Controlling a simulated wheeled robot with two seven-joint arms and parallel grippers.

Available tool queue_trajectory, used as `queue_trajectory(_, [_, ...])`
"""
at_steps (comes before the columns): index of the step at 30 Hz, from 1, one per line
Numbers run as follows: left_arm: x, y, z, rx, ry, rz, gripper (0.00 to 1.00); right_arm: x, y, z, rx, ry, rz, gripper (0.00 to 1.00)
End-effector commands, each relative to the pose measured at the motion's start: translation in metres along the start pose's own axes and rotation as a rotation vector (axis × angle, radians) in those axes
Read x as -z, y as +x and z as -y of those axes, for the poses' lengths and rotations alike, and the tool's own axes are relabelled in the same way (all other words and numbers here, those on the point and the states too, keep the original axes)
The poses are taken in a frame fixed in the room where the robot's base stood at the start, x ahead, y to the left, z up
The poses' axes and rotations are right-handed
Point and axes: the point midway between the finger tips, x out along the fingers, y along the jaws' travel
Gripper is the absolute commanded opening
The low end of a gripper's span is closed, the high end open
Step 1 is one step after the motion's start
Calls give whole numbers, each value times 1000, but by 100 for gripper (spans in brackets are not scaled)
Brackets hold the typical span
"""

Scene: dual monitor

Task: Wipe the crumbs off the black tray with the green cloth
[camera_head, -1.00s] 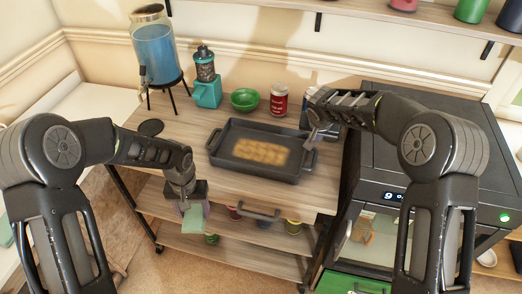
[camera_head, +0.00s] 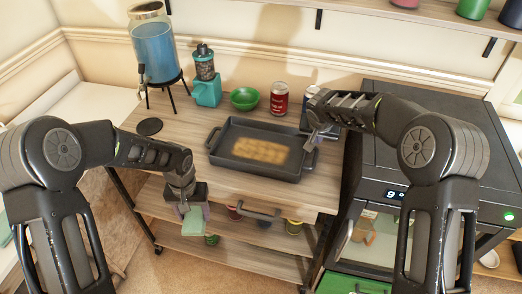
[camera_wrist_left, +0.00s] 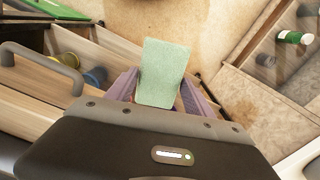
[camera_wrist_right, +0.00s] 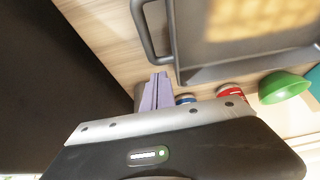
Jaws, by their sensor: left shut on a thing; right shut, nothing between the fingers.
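The black tray (camera_head: 229,161) lies on the wooden cart top, with a patch of tan crumbs (camera_head: 261,151) in its middle. My left gripper (camera_head: 190,207) is shut on the green cloth (camera_head: 195,221), which hangs in front of the cart's front edge, apart from the tray. The cloth also shows between the fingers in the left wrist view (camera_wrist_left: 162,73). My right gripper (camera_head: 312,144) is shut and empty beside the tray's right handle. In the right wrist view its closed fingers (camera_wrist_right: 157,92) are near that handle (camera_wrist_right: 150,30).
A green bowl (camera_head: 244,98), a red can (camera_head: 280,99), a teal grinder (camera_head: 207,88) and a blue drink dispenser (camera_head: 155,52) stand behind the tray. A dark round coaster (camera_head: 149,127) lies at left. A black oven (camera_head: 430,140) stands right of the cart. The lower shelf holds several cans.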

Motion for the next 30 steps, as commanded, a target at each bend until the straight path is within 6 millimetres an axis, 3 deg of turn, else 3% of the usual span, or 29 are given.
queue_trajectory(16, [0, 12, 0, 0, 0, 0, 29, -5, 9, 0, 0, 0, -1, 0])
queue_trajectory(30, [0, 1, 0, 0, 0, 0, 29, 9, -16, 0, -1, 1, -2, 0])
